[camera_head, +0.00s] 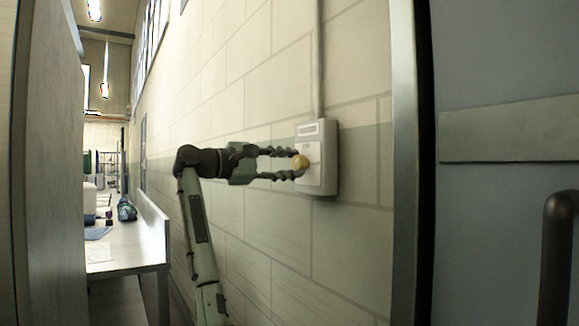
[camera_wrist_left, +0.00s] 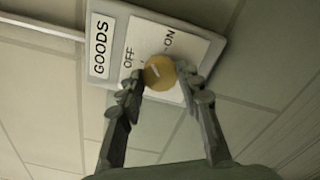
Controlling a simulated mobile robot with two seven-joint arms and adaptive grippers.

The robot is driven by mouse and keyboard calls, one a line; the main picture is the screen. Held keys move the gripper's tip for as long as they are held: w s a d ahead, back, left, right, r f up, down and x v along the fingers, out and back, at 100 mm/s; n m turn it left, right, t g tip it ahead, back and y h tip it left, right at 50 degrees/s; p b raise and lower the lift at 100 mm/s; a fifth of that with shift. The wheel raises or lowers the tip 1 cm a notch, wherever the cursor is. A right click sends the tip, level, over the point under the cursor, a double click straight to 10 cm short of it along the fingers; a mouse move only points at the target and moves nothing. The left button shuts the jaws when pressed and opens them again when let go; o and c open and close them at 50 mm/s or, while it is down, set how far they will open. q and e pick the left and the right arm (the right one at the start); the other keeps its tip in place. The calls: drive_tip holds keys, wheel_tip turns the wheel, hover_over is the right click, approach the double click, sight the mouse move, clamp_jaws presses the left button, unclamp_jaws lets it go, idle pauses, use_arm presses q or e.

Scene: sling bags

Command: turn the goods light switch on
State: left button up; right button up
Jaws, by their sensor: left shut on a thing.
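The goods light switch is a pale wall box (camera_head: 325,158), labelled GOODS, OFF and ON in the left wrist view (camera_wrist_left: 190,48). A round yellow knob (camera_head: 301,161) sits on its face. The knob (camera_wrist_left: 160,72) carries a short pale mark; which label it points at is hard to tell. My left gripper (camera_head: 297,164) reaches the box from the left, its two fingers on either side of the knob and shut on it. In the left wrist view the fingertips (camera_wrist_left: 162,86) flank the knob's lower part. My right gripper is not in view.
A conduit (camera_head: 319,60) runs up the block wall from the box. A metal door frame (camera_head: 404,160) and a grey door with a dark handle (camera_head: 557,255) stand on the right. A bench (camera_head: 130,262) with items stands at the left beyond a tall panel (camera_head: 50,170).

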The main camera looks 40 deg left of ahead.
use_arm(q)
drive_tip(key=m, duration=0.3)
drive_tip(key=shift+f+m, duration=0.1)
drive_tip(key=shift+m, duration=0.3)
drive_tip(key=m, duration=0.3)
drive_tip(key=shift+m, duration=0.9)
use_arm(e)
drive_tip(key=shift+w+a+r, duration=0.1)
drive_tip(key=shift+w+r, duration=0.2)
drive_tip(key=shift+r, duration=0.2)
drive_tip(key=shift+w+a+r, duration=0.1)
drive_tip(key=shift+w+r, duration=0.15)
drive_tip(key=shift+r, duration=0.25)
use_arm(q)
drive_tip(key=shift+m, duration=0.3)
drive_tip(key=o, duration=1.2)
drive_tip(key=shift+c, duration=0.2)
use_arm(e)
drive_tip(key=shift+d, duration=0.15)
use_arm(q)
drive_tip(key=v, duration=1.2)
